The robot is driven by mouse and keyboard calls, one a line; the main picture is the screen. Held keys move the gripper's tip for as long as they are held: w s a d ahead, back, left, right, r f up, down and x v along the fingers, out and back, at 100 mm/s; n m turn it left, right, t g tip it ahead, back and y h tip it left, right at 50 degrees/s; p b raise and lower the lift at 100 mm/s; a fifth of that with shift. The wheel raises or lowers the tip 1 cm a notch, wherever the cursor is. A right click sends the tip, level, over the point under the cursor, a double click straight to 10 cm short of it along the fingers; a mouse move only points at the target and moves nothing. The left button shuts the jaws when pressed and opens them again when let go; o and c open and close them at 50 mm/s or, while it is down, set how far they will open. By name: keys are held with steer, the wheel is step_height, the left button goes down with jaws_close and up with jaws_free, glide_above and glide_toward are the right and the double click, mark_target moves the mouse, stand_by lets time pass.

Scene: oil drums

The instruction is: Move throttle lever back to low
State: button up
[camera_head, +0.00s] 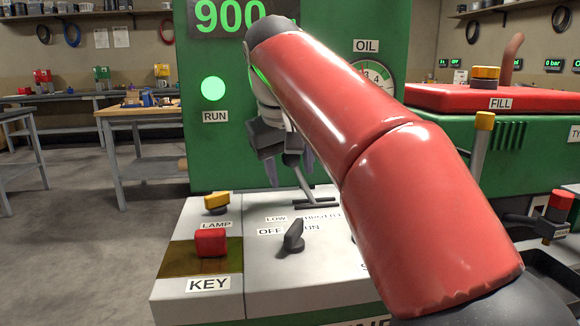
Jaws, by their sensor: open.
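The throttle lever (305,184) is a thin metal rod with a dark knob at its top. It rises from a dark slot (314,203) on the grey console and leans to the left, the side of the LOW label (276,219). The THROTTLE label is partly hidden by my arm. My gripper (289,171) is open, pointing down at the knob, with a finger showing on each side of it. I cannot tell whether a finger touches it. My red arm covers the right of the console.
The console (200,290) also bears a yellow LAMP switch (216,201), a red KEY switch (211,242) and a black OFF/RUN knob (293,237) close in front of the lever. The green panel (225,150) behind shows 900 and a lit RUN lamp (213,88).

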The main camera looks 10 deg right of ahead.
steer(key=p+v, duration=0.1)
steer(key=v, duration=0.6)
steer(key=shift+r+p, duration=0.35)
steer(key=shift+s+a, duration=0.1)
steer(key=shift+s, duration=0.05)
